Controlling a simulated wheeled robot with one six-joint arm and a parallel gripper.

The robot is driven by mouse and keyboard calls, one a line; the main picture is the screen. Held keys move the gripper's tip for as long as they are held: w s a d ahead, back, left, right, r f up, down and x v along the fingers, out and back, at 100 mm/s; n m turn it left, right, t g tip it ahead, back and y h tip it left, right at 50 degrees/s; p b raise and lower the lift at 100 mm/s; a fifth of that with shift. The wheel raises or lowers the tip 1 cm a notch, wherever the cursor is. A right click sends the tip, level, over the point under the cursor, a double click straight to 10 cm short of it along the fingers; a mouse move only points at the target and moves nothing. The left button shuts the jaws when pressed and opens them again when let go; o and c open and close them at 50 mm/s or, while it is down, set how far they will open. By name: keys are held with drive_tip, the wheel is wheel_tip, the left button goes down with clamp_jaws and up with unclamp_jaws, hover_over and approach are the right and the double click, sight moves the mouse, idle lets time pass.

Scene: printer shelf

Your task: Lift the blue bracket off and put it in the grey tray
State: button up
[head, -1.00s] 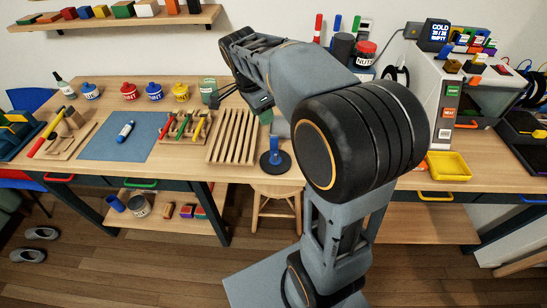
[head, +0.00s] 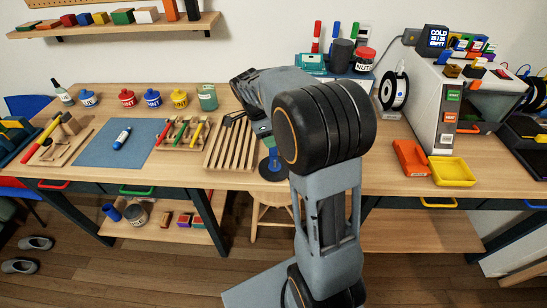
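My gripper (head: 262,128) is at the far end of my arm, low over the bench beside a blue post on a dark round base (head: 272,168). It is small and partly covered by my arm, so its fingers do not show clearly. I cannot make out a blue bracket for certain; small coloured pieces, some blue, stand on top of the white printer (head: 436,95) at the right. I cannot pick out a grey tray. A yellow tray (head: 452,171) and an orange tray (head: 411,158) sit before the printer.
A slatted wooden rack (head: 230,145), a wooden tool holder (head: 183,133) and a blue mat (head: 120,142) lie on the left bench. A stool (head: 272,208) is below.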

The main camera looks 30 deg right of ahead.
sight(275, 155)
drive_tip(key=shift+x, duration=2.5)
drive_tip(key=shift+s, duration=0.1)
drive_tip(key=shift+c, duration=0.4)
clamp_jaws()
